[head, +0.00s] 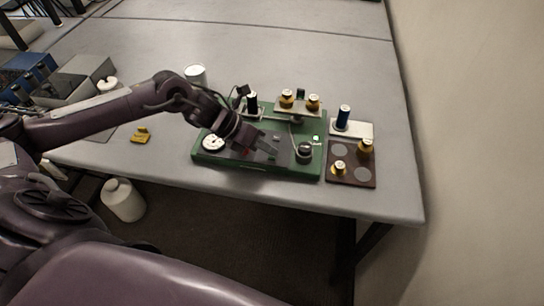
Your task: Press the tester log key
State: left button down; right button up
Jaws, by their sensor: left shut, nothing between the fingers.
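The tester is a green-based panel (308,172) on the grey table, with a round white gauge (212,142) at its left and a dark round knob (304,152) at its right. A small lit green-white spot (316,138) shows near its right edge. My left gripper (274,150) is shut and empty, low over the middle of the panel. I cannot tell whether its fingertips touch the panel. A small red patch (247,151) shows beside the gripper. I cannot make out which part is the log key; the gripper hides some of the panel. My right gripper is not in view.
A dark brown tray (348,182) with brass-coloured pieces stands right of the tester, below a white block with a blue cylinder (344,113). A raised stand (298,110) holds brass-topped pieces behind.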

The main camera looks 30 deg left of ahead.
aim_at(268, 158)
pick_arm(q)
jog(key=shift+f+b, duration=0.4)
dwell(0.8)
jog(key=shift+r, duration=0.1)
jog(key=shift+r+p, duration=0.35)
jog(key=shift+r, duration=0.4)
notch_tip(268, 158, up, 5)
jog(key=p, duration=0.2)
jog(key=shift+p, duration=0.4)
dwell(0.7)
